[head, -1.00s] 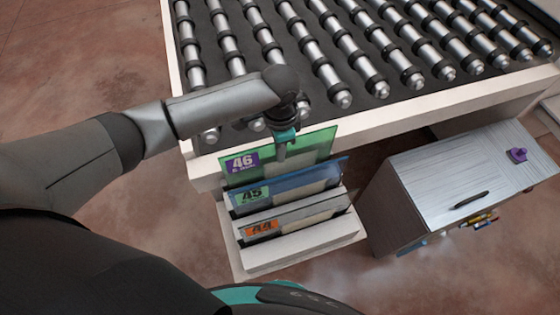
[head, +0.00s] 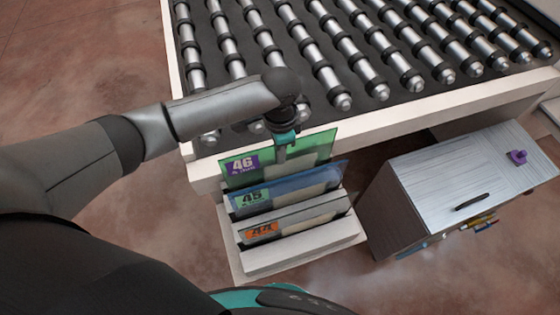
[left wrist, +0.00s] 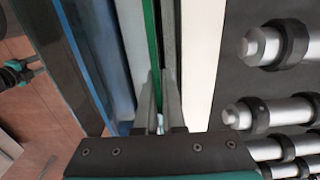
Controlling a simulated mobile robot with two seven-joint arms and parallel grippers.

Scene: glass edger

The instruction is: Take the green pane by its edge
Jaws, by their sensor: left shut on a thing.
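The green pane (head: 314,148) stands upright in the back slot of a white rack (head: 300,257), with a purple label reading 46. My left gripper (head: 281,157) is shut on the pane's top edge from above. In the left wrist view the pane's green edge (left wrist: 151,45) runs down between the fingers of my left gripper (left wrist: 160,95). The fingertips are partly hidden by the pane and shadow in the head view. In the left wrist view, part of another gripper, probably my right one (left wrist: 28,70), shows at the left edge; its jaws are unclear.
A blue pane (head: 300,184) labelled 45 and a grey pane (head: 300,215) labelled 44 stand in front of the green one. A roller table (head: 350,127) lies behind. A metal-topped cabinet (head: 440,180) with a purple item (head: 517,157) stands at right.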

